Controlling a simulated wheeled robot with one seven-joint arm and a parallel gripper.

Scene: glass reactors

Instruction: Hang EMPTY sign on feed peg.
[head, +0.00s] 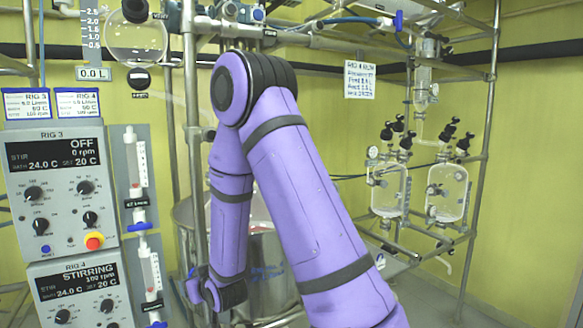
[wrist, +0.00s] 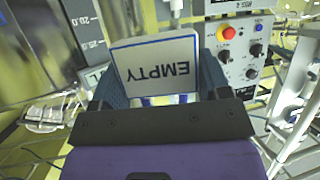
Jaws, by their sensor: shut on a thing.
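The EMPTY sign (wrist: 155,65), a white plate with a blue border and dark letters, appears upside down in the wrist view. My gripper (wrist: 160,78) is shut on it, with one dark blue finger at each side of the plate. In the head view my purple arm fills the middle, and I cannot make out the gripper or the sign. A glass feed vessel (head: 136,38) hangs at the upper left. A dark round fitting (head: 139,78) with a small label sits below it. I cannot tell for sure which part is the feed peg.
The RIG 3 control box (head: 55,190) with a red stop button stands at left, beside a flowmeter (head: 136,175). A steel vessel (head: 270,260) is behind my arm. Glass reactors (head: 446,190) stand at right. In the wrist view, a control box (wrist: 240,60) is close behind the sign.

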